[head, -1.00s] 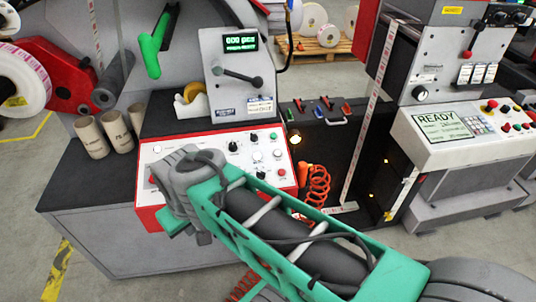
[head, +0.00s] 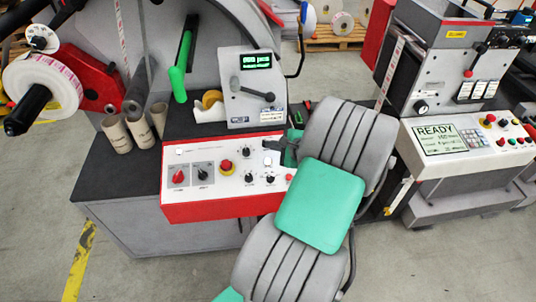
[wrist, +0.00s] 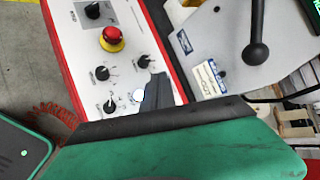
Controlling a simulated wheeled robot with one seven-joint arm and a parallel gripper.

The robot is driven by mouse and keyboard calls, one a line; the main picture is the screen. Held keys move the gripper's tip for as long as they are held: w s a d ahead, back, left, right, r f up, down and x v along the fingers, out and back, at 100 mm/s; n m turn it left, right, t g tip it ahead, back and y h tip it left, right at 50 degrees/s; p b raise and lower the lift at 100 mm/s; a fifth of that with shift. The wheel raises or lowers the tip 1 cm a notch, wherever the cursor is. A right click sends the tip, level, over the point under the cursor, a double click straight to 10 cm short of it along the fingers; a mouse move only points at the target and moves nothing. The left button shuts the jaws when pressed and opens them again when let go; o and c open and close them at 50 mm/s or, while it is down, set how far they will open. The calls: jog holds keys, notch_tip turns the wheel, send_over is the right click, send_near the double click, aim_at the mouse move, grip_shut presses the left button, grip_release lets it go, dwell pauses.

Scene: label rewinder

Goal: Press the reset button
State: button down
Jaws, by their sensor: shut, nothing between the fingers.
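The white control panel (head: 212,178) has a red edge and sits at the front of the rewinder. It carries several dark knobs, white buttons and a red mushroom button (head: 226,166), which also shows in the wrist view (wrist: 112,38). Button labels are too small to read, so I cannot tell for certain which one is the reset button. My gripper (head: 272,146) is shut and empty over the panel's upper right part, hiding some controls. In the wrist view, my dark fingertips (wrist: 158,92) appear beside a pale round button (wrist: 138,95); contact cannot be told.
A grey housing (head: 250,90) with a black lever and green display stands behind the panel. Cardboard cores (head: 117,135) and a tape dispenser (head: 209,105) stand on the dark worktop. A second console (head: 450,138) reading READY is at right.

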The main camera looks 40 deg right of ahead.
aim_at(268, 161)
jog(key=shift+f, duration=0.1)
jog(key=f+b, duration=0.2)
jog(key=w+f+b, duration=0.1)
jog(key=f+b, duration=0.2)
jog(key=w+d+f+b, duration=0.1)
jog(key=f+b, duration=0.2)
jog(key=shift+f, duration=0.1)
jog(key=shift+d+f, duration=0.1)
jog(key=shift+f, duration=0.1)
dwell(1.9)
jog(key=shift+w+f, duration=0.1)
jog(key=shift+f, duration=0.25)
jog(key=shift+w+d+f+b, duration=0.1)
jog(key=shift+f+b, duration=0.3)
jog(key=shift+b, duration=0.1)
dwell(0.4)
jog(key=shift+r, duration=0.1)
jog(key=shift+s+r+p, duration=0.2)
jog(key=shift+r+p, duration=0.55)
jog(key=shift+p, duration=0.15)
